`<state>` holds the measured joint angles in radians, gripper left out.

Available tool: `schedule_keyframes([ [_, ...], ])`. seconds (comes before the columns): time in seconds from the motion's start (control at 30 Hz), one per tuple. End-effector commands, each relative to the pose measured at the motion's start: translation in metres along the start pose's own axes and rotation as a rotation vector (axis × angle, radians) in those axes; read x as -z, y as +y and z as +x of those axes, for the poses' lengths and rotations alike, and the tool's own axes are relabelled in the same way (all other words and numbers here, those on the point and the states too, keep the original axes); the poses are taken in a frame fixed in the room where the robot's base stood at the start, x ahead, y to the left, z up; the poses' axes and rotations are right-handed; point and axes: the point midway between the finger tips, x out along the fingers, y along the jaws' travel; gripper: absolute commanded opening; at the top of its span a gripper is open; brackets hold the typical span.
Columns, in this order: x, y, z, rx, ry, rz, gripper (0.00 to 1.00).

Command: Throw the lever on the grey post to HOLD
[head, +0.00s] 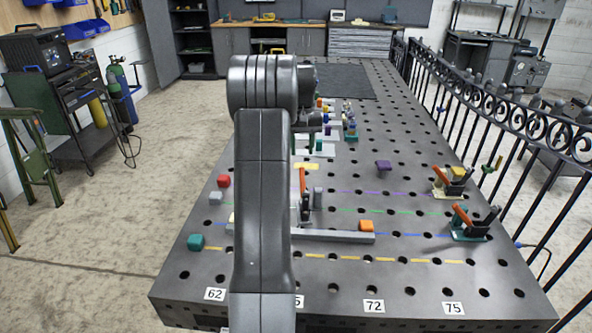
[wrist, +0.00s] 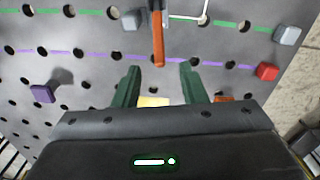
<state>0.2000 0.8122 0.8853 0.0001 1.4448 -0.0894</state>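The orange lever (head: 302,181) stands roughly upright near the middle of the holed table, beside a short grey post (head: 317,197). A dark bracket is at its foot. In the wrist view the lever (wrist: 158,48) points down toward the gap between my fingers, with the grey post (wrist: 131,20) to its left. My gripper (wrist: 161,78) is open, its two green fingers apart with nothing between them. The lever's tip looks just short of the fingers or level with their tips; contact is not visible. A yellow plate (head: 306,166) lies behind the lever. No HOLD marking is readable.
A grey bar (head: 330,236) with an orange block (head: 366,226) lies in front. Orange-handled clamps (head: 470,222) stand at right, near the iron fence (head: 540,130). A red cube (head: 223,181) and teal cube (head: 195,242) sit left. A purple piece (head: 383,166) stands right of the lever.

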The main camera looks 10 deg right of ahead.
Motion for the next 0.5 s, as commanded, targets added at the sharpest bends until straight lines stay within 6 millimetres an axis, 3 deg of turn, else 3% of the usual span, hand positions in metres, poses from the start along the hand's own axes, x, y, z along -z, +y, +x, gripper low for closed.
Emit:
schedule_keyframes([
  [0.27,0.005,0.003,0.019,0.0,-0.003,0.006,0.38],
  [0.5,0.005,0.003,0.068,0.0,-0.006,0.006,0.38],
])
